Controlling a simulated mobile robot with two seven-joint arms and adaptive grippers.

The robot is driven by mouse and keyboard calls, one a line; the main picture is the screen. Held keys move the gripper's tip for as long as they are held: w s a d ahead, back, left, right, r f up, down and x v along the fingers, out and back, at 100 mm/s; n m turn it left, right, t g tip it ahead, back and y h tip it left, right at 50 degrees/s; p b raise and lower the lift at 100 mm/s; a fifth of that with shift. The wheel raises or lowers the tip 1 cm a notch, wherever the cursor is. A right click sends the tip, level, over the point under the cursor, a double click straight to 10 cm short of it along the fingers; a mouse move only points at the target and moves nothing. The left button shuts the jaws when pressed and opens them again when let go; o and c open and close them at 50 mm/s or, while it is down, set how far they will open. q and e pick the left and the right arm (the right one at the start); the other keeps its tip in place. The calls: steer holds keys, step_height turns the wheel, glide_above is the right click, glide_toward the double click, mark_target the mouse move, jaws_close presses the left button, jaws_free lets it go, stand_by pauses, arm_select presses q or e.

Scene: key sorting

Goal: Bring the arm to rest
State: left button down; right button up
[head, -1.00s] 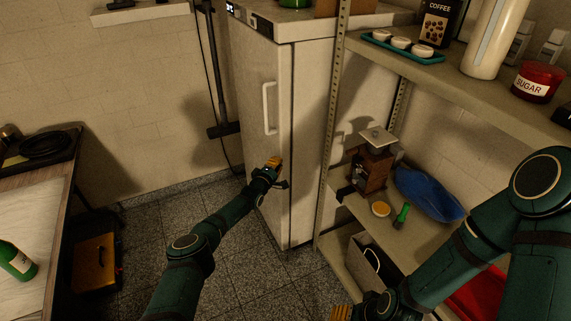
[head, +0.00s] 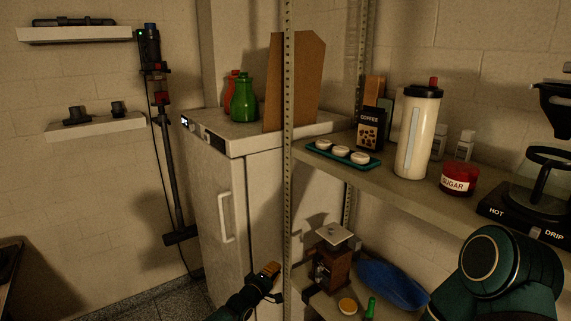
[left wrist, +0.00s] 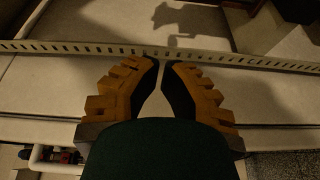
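My left gripper (head: 268,271) is at the bottom centre of the head view, with orange fingers, in front of the white fridge and left of the shelf post. In the left wrist view the left gripper (left wrist: 161,66) shows its two dark fingertips drawn nearly together, with only a sliver between them and nothing held. My right arm (head: 497,268) fills the lower right of the head view. Its gripper is outside the frame.
The fridge (head: 224,172) has a vertical handle (head: 225,217). The perforated shelf post (head: 288,140) stands close to my left gripper. Floor (head: 178,303) shows at lower left.

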arm_select(q)
steer(key=s+d+r+m+g+h, duration=0.3)
steer(key=s+d+m+g, duration=0.25)
steer(key=d, duration=0.55)
steer(key=s+d+f+m+g+y, duration=0.1)
steer(key=s+d+f+m+g, duration=0.15)
steer(key=s, duration=0.45)
steer(key=s+d+f+m+g, duration=0.15)
steer(key=s+d, duration=0.25)
steer(key=s, duration=0.4)
steer(key=s+a+f+m+g+y, duration=0.1)
steer(key=s+a+f+g+y, duration=0.1)
steer(key=s+a+f, duration=0.3)
steer(key=s+a+g+y, duration=0.1)
steer(key=s+a+y, duration=0.1)
steer(key=s, duration=0.5)
steer(key=s+a+n+y+b, duration=0.1)
steer(key=s+a+y, duration=0.2)
steer(key=s+a, duration=1.1)
steer(key=shift+s+a+r+g+y, duration=0.2)
steer(key=shift+a+r+g+y, duration=0.2)
steer(key=shift+a, duration=0.55)
steer(key=shift+n, duration=0.25)
